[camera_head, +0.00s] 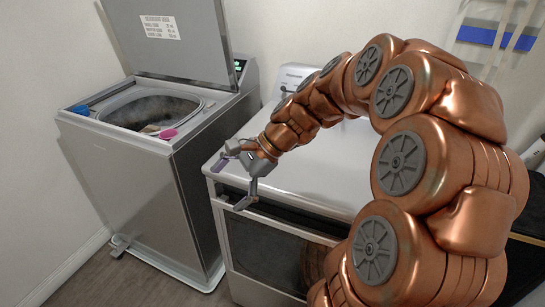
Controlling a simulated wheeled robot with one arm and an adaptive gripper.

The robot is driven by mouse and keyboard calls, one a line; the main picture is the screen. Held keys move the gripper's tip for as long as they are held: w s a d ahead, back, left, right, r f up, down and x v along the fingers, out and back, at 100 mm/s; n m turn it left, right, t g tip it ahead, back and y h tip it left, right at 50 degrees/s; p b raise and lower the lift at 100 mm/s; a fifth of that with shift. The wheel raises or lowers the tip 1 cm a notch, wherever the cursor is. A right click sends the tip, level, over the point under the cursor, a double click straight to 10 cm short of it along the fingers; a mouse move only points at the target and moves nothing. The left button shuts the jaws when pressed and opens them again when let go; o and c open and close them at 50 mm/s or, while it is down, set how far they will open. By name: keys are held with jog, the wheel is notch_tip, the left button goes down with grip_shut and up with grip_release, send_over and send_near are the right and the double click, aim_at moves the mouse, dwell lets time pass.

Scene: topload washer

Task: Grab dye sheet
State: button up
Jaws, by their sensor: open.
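My gripper (231,183) is open, with its fingers spread and nothing seen between them. It is at the front left of the white stove, to the right of the topload washer (135,175). The washer's lid (170,40) is raised and its drum opening (155,108) faces up. A small pink item (168,134) lies on the washer's front rim. A small pale item (150,128) shows beside it at the edge of the opening. I cannot tell which of these, if either, is the dye sheet. My gripper is apart from both.
A small blue item (82,110) sits on the washer's left rim. The white stove (315,170) stands right of the washer, with an oven door (268,250) below. My arm crosses over the stove and hides part of it. Floor shows at lower left.

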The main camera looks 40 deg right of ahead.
jog(key=w+d+m+t, duration=0.1)
jog(key=w+d+m, duration=0.1)
jog(key=d, duration=0.2)
jog(key=w+d+f+m+t+b, duration=0.1)
jog(key=w+d+m+t, duration=0.1)
jog(key=d, duration=0.3)
jog(key=w+d+m+t+b, duration=0.1)
jog(key=w+d+m, duration=0.1)
jog(key=d+m, duration=0.1)
jog(key=shift+w+d+f+m+t, duration=0.1)
jog(key=shift+d+m+t, duration=0.05)
jog(key=shift+d, duration=0.25)
jog(key=shift+w+d+f+m+t, duration=0.1)
jog(key=shift+d+m+t, duration=0.05)
jog(key=shift+d, duration=0.25)
jog(key=d+m+t, duration=0.1)
jog(key=d, duration=0.2)
jog(key=d+m+t, duration=0.1)
jog(key=d+m, duration=0.1)
jog(key=d, duration=0.2)
jog(key=w+d+m+t+h+b, duration=0.1)
jog(key=d+m, duration=0.1)
jog(key=d, duration=0.2)
jog(key=shift+d+f, duration=0.2)
jog(key=shift+f, duration=0.2)
jog(key=shift+x, duration=3.85)
jog(key=shift+w+d, duration=0.1)
jog(key=shift+d, duration=0.05)
jog(key=shift+c, duration=0.2)
jog(key=c, duration=0.7)
